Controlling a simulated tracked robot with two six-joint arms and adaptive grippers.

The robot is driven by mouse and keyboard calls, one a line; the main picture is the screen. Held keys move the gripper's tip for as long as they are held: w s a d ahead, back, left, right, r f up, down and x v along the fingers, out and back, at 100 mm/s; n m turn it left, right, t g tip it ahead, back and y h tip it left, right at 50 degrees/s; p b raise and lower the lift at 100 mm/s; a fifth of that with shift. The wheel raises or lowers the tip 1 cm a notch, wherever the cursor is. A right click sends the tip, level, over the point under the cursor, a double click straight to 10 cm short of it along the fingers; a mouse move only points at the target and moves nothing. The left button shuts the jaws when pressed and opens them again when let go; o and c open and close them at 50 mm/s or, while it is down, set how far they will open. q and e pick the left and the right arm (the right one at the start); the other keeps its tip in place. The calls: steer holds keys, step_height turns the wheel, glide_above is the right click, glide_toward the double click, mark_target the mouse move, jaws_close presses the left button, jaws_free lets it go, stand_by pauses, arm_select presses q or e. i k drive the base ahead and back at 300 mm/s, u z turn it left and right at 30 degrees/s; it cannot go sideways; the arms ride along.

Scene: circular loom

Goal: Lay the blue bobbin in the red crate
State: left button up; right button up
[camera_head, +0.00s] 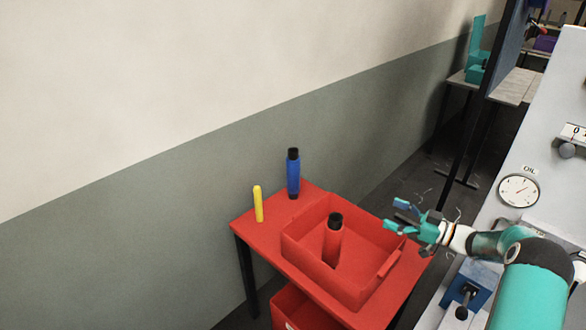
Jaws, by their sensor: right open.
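The blue bobbin (293,174), with black ends, stands upright near the back corner of the red table, outside the crate. The red crate (361,299) sits on the table, and a red bobbin (333,243) with a black top stands in it, slightly tilted. My right gripper (396,214) is teal, open and empty. In the picture it is at the right edge of the crate, to the right of and lower than the blue bobbin. My left gripper is not in view.
A yellow rod (258,204) stands upright left of the blue bobbin on the red table (262,239). Another red bin (297,310) is under the table. A wall is close behind. A pale machine panel with an oil gauge (518,191) stands at the right.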

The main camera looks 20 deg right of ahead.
mark_target(356, 253)
steer(key=i, duration=1.1)
steer(key=u, duration=0.05)
